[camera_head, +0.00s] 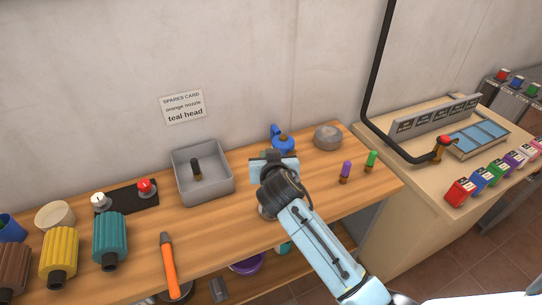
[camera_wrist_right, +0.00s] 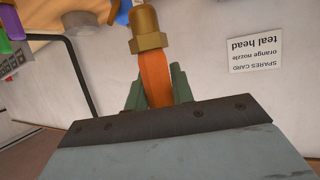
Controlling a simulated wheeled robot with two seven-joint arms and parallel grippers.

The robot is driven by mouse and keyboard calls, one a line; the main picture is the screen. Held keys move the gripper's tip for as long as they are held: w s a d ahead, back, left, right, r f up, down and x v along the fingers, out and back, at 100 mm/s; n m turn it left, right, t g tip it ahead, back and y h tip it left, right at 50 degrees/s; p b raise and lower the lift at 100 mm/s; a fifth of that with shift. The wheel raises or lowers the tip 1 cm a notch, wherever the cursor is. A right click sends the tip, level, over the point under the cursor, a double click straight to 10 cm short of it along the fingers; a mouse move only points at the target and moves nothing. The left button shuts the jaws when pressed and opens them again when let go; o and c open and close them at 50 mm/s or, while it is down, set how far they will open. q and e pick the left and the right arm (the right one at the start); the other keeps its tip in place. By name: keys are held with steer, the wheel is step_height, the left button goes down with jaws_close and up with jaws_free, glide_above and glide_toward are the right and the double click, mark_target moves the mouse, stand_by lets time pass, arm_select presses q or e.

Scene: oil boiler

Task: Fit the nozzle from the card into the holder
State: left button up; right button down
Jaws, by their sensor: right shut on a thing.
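The spares card (camera_head: 183,106) on the wall reads "orange nozzle" and "teal head"; it also shows upside down in the right wrist view (camera_wrist_right: 255,50). My right gripper (camera_head: 273,160) is above the middle of the bench. In the wrist view my right gripper (camera_wrist_right: 158,92) is shut on an orange nozzle (camera_wrist_right: 156,75) with a brass hexagonal end. In the head view the gripper hides this nozzle. A purple nozzle (camera_head: 345,171) and a green nozzle (camera_head: 372,160) stand on the bench to the right. I cannot tell for sure which thing is the holder. My left gripper is not in view.
A grey tray (camera_head: 215,188) with a dark post inside stands left of my gripper. A blue object (camera_head: 283,142) and a round grey thing (camera_head: 327,137) are behind it. Teal (camera_head: 109,235), yellow and brown ribbed heads and an orange-handled tool (camera_head: 170,265) are at the left.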

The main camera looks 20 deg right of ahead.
steer(key=shift+f+b, duration=1.8)
steer(key=shift+f, duration=0.6)
steer(key=shift+p, duration=0.35)
steer(key=shift+f, duration=0.1)
steer(key=shift+f+b, duration=1.25)
steer(key=shift+f, duration=0.25)
steer(key=c, duration=1.1)
jaws_free()
